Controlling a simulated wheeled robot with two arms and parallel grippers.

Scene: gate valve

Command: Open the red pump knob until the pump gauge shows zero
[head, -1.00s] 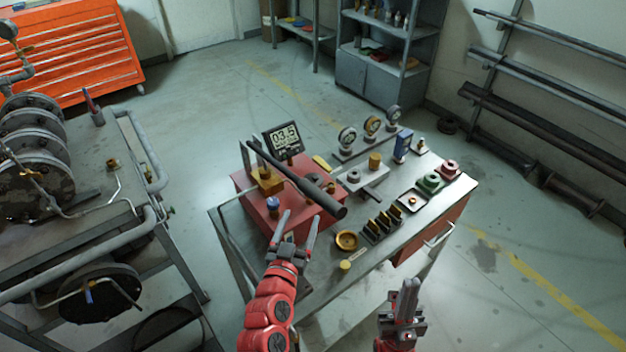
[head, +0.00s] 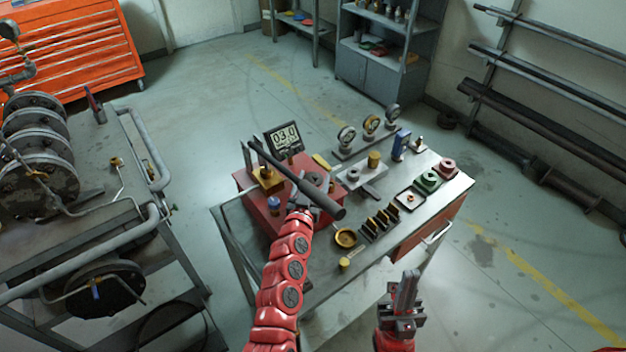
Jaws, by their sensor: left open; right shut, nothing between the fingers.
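The red pump (head: 245,182) sits on the left part of the metal cart, with a long dark lever (head: 285,170) slanting across its top. Its digital gauge (head: 285,138) stands at the back and appears to read 03.0. A blue cap (head: 274,204) is on the pump's front left. I cannot make out a red knob; my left arm and the lever cover part of the pump's front right. My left gripper (head: 303,196) is at that front right side, close to the lever. It is open, its fingers mostly hidden. My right gripper (head: 406,286) is shut and empty, in front of the cart.
The cart top (head: 330,238) also holds a brass bowl (head: 345,238), a slotted rack (head: 381,220), green (head: 429,181) and red (head: 449,168) flanged parts, and dial gauges (head: 371,124) at the back. A pipe-laden trolley (head: 95,205) stands left. Floor on the right is clear.

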